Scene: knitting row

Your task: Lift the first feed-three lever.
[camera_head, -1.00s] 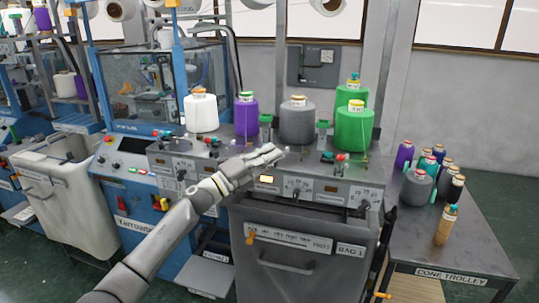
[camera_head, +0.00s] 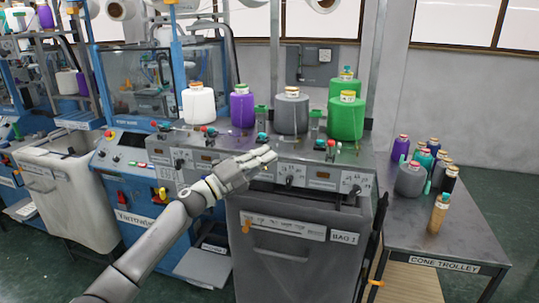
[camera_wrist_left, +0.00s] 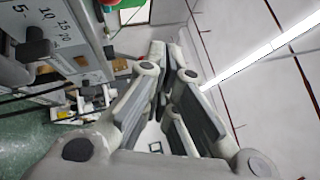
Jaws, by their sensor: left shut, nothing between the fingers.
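The grey control panel (camera_head: 308,178) of the knitting machine carries small levers with red and teal knobs along its top edge. One teal-knobbed lever (camera_head: 262,138) stands just behind my left gripper (camera_head: 272,156). Another teal knob (camera_head: 320,144) and a red knob (camera_head: 331,144) stand further right. I cannot read which lever is the first feed-three one. My left gripper is shut and empty, reaching in front of the panel's upper face. In the left wrist view its fingers (camera_wrist_left: 163,62) are together with nothing between them. My right gripper is out of view.
White, purple, grey and green cones (camera_head: 291,112) stand behind the panel. A black dial (camera_head: 290,180) protrudes below and right of the gripper. A grey bag bin (camera_head: 290,245) hangs below. The cone trolley (camera_head: 455,230) with several cones is on the right.

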